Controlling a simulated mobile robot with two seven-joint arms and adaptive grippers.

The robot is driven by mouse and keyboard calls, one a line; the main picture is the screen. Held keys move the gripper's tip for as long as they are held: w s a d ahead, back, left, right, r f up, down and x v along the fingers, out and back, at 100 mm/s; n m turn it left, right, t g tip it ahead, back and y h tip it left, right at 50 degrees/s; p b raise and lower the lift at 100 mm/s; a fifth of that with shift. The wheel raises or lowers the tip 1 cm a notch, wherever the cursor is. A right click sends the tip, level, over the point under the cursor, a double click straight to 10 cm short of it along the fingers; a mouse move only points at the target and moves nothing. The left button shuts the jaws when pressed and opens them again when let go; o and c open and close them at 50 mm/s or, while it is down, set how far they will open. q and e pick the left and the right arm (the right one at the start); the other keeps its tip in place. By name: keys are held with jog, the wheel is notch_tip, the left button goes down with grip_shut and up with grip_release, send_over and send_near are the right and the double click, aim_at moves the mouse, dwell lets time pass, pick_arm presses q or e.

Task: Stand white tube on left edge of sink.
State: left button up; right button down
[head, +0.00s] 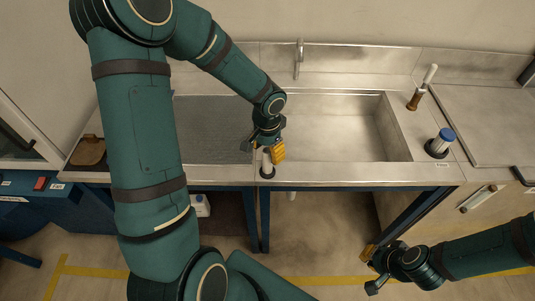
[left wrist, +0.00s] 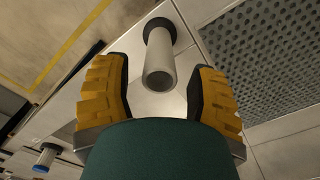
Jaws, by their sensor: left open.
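The white tube (head: 267,160) stands upright in a dark round base on the front strip of the counter, by the left edge of the sink (head: 335,120). My left gripper (head: 265,152) is open just above and around it. In the left wrist view the white tube (left wrist: 160,68) lies between the yellow finger pads, with a visible gap on both sides; its dark base (left wrist: 160,32) rests on the metal surface. My right gripper (head: 371,270) is open and empty, low in front of the counter.
A grey perforated mat (head: 212,125) covers the counter left of the sink. A faucet (head: 299,58) is at the back. A brown object (head: 88,151) lies far left.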

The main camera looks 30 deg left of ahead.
pick_arm(q)
notch_tip(320, 180, up, 9)
jog(key=shift+f+p, duration=0.15)
jog(key=shift+p, duration=0.25)
jog(key=shift+d, duration=0.2)
jog(key=s+d+f+n+t+h, duration=0.1)
jog(key=s+d+f, duration=0.3)
jog(key=d+f, duration=0.4)
jog(key=s+d+f+n+t+h, duration=0.1)
jog(key=s+d+f+n+h, duration=0.1)
jog(key=d+f, duration=0.6)
notch_tip(320, 180, down, 4)
jog(key=shift+s+d+f+n+h, duration=0.1)
jog(key=shift+s+d+n+h, duration=0.25)
jog(key=shift+s+n, duration=0.7)
jog(key=shift+s+a+m, duration=0.1)
jog(key=shift+s+m, duration=0.1)
jog(key=shift+m, duration=0.05)
